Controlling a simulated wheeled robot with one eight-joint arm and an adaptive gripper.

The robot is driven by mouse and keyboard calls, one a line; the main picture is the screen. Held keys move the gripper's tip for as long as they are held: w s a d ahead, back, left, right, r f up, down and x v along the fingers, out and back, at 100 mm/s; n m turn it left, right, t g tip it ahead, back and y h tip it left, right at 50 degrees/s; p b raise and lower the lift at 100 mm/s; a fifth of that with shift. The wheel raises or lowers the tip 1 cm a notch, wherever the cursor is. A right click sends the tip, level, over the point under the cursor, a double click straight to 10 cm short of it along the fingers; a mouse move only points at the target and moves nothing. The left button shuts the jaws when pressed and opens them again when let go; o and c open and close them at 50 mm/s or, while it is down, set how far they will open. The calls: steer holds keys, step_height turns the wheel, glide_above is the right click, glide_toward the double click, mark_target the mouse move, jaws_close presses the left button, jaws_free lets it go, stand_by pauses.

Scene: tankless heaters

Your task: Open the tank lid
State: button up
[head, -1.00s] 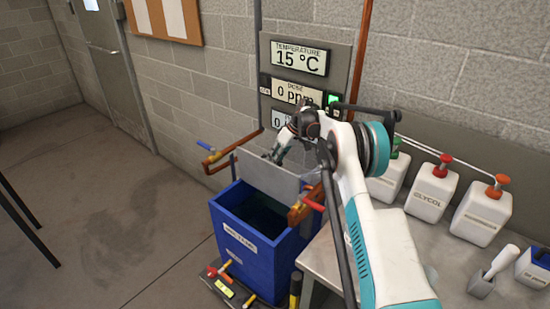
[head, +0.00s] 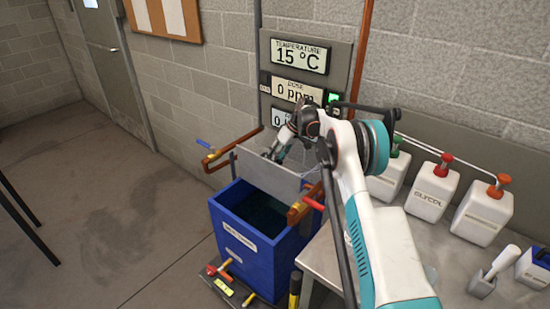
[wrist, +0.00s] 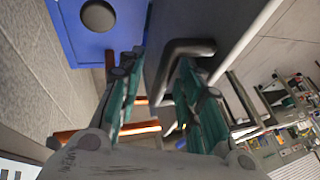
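The blue tank (head: 240,247) stands on the floor beside the bench, and its dark inside shows. Its grey lid (head: 262,174) is raised at the back, steeply tilted towards the wall. My gripper (head: 276,153) is at the lid's upper part, in front of its face. In the wrist view, my gripper (wrist: 155,95) has its two teal fingers apart, with the dark bar handle (wrist: 185,48) of the lid (wrist: 160,25) between or just beyond them. I cannot tell whether a finger touches the handle. Part of the blue tank (wrist: 85,45) also shows there.
Copper pipes with a blue-handled valve (head: 206,145) and a red-handled valve (head: 313,203) flank the tank. The display panel (head: 300,75) is on the wall behind. The bench (head: 400,240) at right holds several bottles.

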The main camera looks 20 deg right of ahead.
steer(key=v, duration=0.7)
steer(key=shift+r, duration=0.2)
steer(key=shift+s+d, duration=0.1)
